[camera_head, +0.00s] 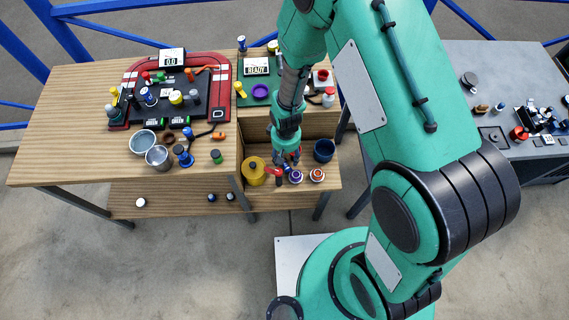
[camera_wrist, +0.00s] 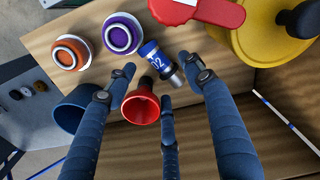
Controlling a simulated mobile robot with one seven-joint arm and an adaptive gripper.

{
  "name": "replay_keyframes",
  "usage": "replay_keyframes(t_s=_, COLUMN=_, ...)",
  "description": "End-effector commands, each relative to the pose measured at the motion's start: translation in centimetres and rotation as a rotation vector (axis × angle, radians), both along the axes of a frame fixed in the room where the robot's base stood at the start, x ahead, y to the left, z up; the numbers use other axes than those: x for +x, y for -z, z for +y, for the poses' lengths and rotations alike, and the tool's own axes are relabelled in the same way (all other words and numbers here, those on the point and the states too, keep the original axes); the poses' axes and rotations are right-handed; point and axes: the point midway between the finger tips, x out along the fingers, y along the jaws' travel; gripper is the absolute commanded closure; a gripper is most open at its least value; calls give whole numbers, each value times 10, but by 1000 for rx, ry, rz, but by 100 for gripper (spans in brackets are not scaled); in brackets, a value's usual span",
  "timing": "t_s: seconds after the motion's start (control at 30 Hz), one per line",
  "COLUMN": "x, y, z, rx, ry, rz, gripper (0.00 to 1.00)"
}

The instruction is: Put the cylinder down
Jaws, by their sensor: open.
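A small cylinder (camera_wrist: 156,57) with a blue body, a white band marked "02" and a metallic end is in the wrist view. It appears on or just above the wooden shelf, between and slightly beyond my fingertips. My gripper (camera_wrist: 158,76) is open, its dark blue fingers spread around the near end of the cylinder. I cannot tell whether any finger touches it. In the head view my gripper (camera_head: 287,158) is low over the lower shelf (camera_head: 270,201), and the cylinder is not clearly made out there.
A red funnel-like cup (camera_wrist: 141,108) is close to the left and middle fingers. Orange (camera_wrist: 71,52) and purple (camera_wrist: 122,34) round items, a blue cup (camera_wrist: 72,108), a red-handled item (camera_wrist: 200,12) and a yellow pot (camera_wrist: 270,32) crowd around. Bare wood lies at the wrist view's lower right.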

Motion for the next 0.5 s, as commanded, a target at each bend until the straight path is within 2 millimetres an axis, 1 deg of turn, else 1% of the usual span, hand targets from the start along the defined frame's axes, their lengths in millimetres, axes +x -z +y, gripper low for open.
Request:
replay_keyframes(t_s=0.03, x=0, y=8, z=-1, rx=-1, ry=0, rz=2, gripper=48)
replay_keyframes(t_s=0.23, x=0, y=32, z=-1, rx=-1, ry=0, rz=3, gripper=48)
replay_keyframes(t_s=0.37, x=1, y=41, z=-1, rx=0, ry=0, rz=0, gripper=48)
replay_keyframes(t_s=0.5, x=1, y=43, z=-1, rx=0, ry=0, rz=0, gripper=48)
